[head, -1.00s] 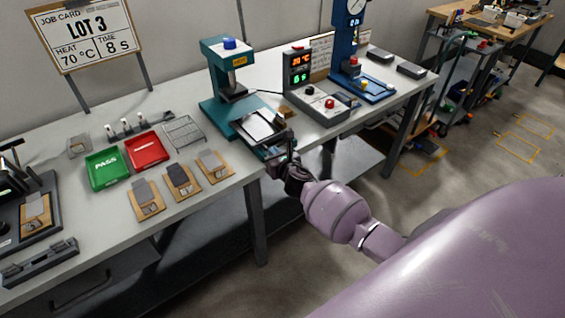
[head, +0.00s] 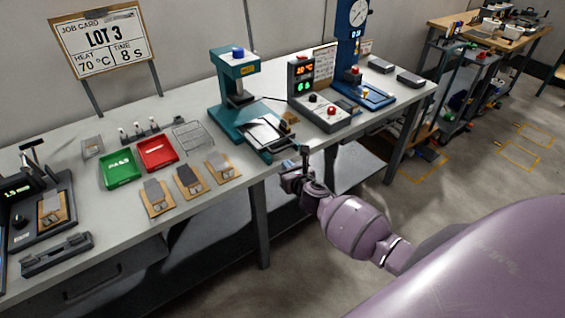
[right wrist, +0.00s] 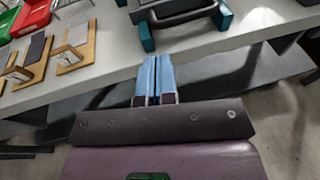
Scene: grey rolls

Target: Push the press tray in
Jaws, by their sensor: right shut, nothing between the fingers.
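The teal press (head: 231,98) with a blue knob on top stands at the back of the bench. Its tray (head: 268,134), a dark frame with a light plate, extends forward from under the press head toward the front edge. The tray's dark front (right wrist: 180,14) and teal side pieces show at the top of the right wrist view. My right gripper (head: 303,158) is just in front of the tray, at the bench edge. Its blue fingers (right wrist: 152,60) are together and empty, pointing at the tray with a small gap visible. My left gripper is not in view.
A control box (head: 322,108) with lit digits stands right of the press. Green (head: 120,170) and red (head: 157,153) trays, a wire rack (head: 193,137) and several sample boards (head: 188,180) lie to the left. The floor before the bench is clear.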

